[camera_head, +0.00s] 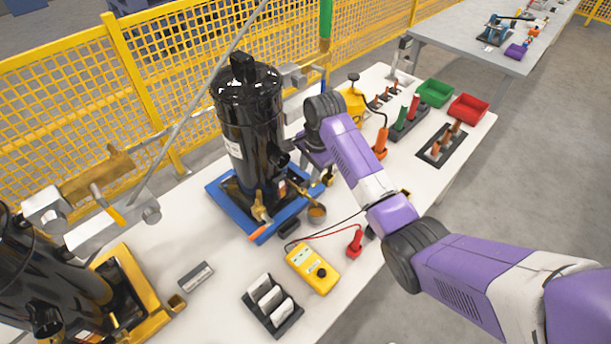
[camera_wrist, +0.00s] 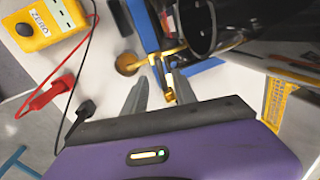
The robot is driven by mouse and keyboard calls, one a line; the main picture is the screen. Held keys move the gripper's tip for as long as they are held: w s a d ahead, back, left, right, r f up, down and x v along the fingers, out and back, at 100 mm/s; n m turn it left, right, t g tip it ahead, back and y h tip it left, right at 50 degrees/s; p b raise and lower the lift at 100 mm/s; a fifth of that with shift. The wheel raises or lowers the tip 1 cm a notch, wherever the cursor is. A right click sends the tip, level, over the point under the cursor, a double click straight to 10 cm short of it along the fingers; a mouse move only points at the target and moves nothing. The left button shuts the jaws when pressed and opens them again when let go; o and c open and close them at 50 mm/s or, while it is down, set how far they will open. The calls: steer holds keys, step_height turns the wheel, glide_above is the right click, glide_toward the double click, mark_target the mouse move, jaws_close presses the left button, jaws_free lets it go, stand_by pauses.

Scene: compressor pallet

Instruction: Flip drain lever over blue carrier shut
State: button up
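The blue carrier (camera_head: 215,190) holds an upright black compressor (camera_head: 250,125); the carrier's edge also shows in the wrist view (camera_wrist: 143,27). A brass drain valve (camera_head: 261,208) is low on the compressor's front, with an orange-tipped lever (camera_head: 257,232) reaching outward and down over the carrier edge. A brass tube ends in a round cup (camera_head: 317,211), seen also in the wrist view (camera_wrist: 127,63). My gripper (camera_wrist: 158,85) is open, its fingers apart beside the compressor. A small brass piece (camera_wrist: 169,92) shows between the fingertips; contact is unclear.
A yellow meter (camera_head: 313,268) with red and black leads lies in front of the carrier. A second compressor on a yellow carrier (camera_head: 145,285) stands at left. Tool racks, a green bin (camera_head: 435,93) and a red bin (camera_head: 468,107) are at right. A yellow fence (camera_head: 70,110) runs behind.

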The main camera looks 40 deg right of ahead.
mark_target(307, 181)
steer(key=shift+w+f, duration=0.25)
steer(key=shift+f, duration=0.9)
steer(key=shift+w+f, duration=0.2)
steer(key=shift+f, duration=0.9)
jaws_close()
